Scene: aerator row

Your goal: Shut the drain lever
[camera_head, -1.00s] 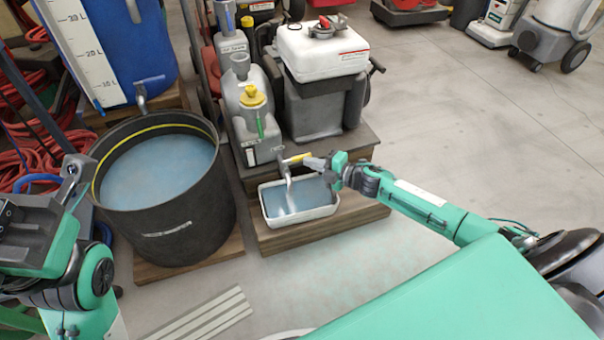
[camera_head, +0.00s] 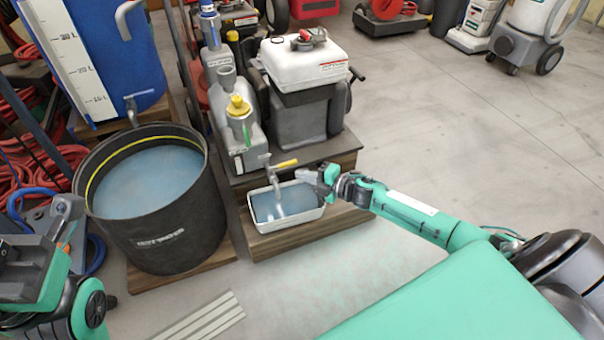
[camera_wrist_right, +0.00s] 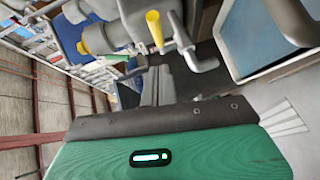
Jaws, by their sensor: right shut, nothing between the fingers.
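The drain lever (camera_head: 286,164) is a yellow handle on a grey tap (camera_head: 271,180) above a white-rimmed tray (camera_head: 299,222). The lever points right, roughly level in the head view; it also shows in the right wrist view (camera_wrist_right: 155,28). The tap's spout bends down into the tray, which holds bluish water. A pale patch shows under the spout; I cannot tell whether water still runs. My right gripper (camera_head: 306,176) is shut and empty, just right of and below the lever's tip, seemingly apart from it. My left gripper (camera_head: 66,212) is at the left edge, its jaws unclear.
A black tub (camera_head: 165,225) of bluish water stands left of the tray. Grey containers (camera_head: 232,125) and a white-topped machine (camera_head: 302,66) stand behind the tap on a wooden platform (camera_head: 340,150). The floor to the right is open.

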